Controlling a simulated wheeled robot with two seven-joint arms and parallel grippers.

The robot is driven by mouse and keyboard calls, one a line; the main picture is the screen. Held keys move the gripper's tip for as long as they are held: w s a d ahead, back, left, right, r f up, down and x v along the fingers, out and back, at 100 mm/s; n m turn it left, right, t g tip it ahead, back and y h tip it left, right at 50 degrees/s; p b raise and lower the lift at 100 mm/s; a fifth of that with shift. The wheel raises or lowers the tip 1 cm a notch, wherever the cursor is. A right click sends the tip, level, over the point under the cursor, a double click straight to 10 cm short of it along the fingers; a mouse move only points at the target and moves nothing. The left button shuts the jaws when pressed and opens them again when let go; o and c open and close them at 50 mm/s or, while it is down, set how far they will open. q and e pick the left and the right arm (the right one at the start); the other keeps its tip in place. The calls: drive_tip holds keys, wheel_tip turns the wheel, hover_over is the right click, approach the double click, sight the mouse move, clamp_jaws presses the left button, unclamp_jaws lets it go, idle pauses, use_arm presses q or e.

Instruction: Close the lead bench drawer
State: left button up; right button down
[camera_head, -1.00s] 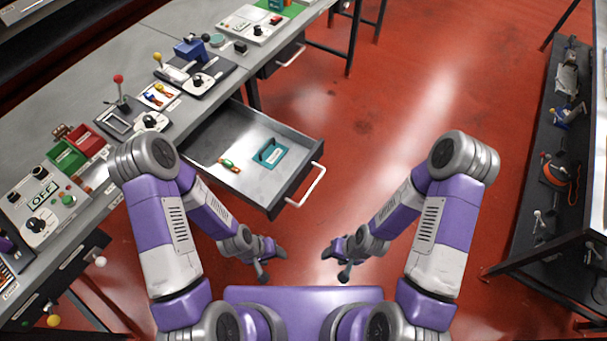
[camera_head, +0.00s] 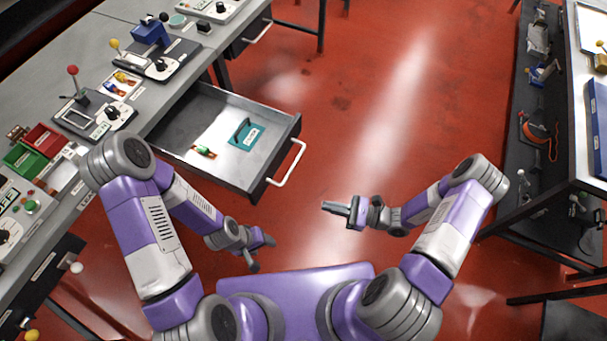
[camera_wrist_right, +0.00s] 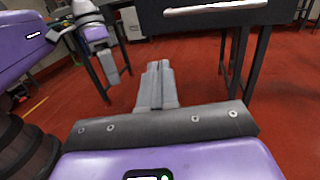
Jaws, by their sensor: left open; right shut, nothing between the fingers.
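The lead bench drawer (camera_head: 262,187) stands pulled out from the bench at the left, with a pale bar handle (camera_head: 289,165) on its front. A teal holder (camera_head: 245,133) and a small green and red item (camera_head: 204,151) lie inside it. In the right wrist view the drawer front (camera_wrist_right: 215,16) and its handle (camera_wrist_right: 216,7) show at the top, above the fingers. My right gripper (camera_head: 334,208) is shut and empty, in front of the drawer and apart from the handle. My left gripper (camera_head: 263,254) is open and empty, below the drawer in the picture.
The bench top (camera_head: 190,85) carries red and green bins (camera_head: 43,141), a blue vise-like device (camera_head: 151,33) and lever boxes. A second, dark drawer (camera_head: 243,39) is further back. A shelf rack (camera_head: 520,190) stands at right. Red floor lies open between.

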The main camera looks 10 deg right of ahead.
drive_tip(key=w+d+m+t, duration=0.3)
drive_tip(key=d+t, duration=0.1)
drive_tip(key=t, duration=0.1)
drive_tip(key=b+x, duration=0.1)
drive_tip(key=x, duration=1.3)
drive_tip(key=shift+w+r, duration=0.1)
drive_tip(key=shift+w, duration=0.1)
